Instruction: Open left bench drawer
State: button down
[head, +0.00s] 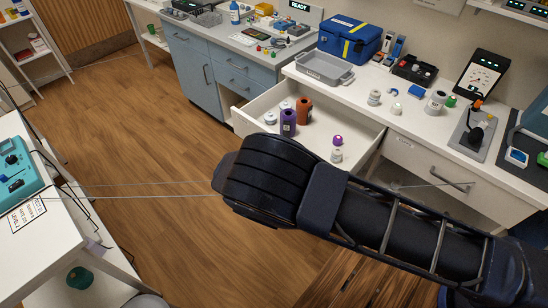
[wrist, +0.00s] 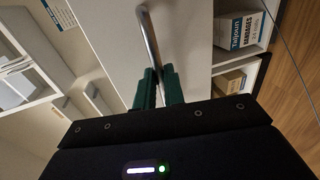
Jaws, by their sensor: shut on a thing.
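The left bench drawer (head: 262,107) is pulled out from the white bench in the head view, with its inside showing. It holds orange-brown and purple bottles and several small white and purple items. My arm covers much of its front in the head view, and my gripper's fingers are hidden there. In the wrist view, my gripper's green fingers (wrist: 158,88) are closed around the lower part of a metal bar handle (wrist: 150,38). The handle is on a pale drawer front (wrist: 185,38).
The right bench drawer (head: 415,165) is shut. The bench top (head: 370,100) carries a grey tray (head: 324,68), a blue case (head: 349,39) and several small items. A white table (head: 30,220) stands at left. Wooden floor (head: 125,130) lies clear between.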

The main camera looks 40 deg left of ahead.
jog(key=c, duration=1.5)
grip_release()
jog(key=v, duration=1)
jog(key=shift+s, duration=0.4)
jog(key=shift+w, duration=0.1)
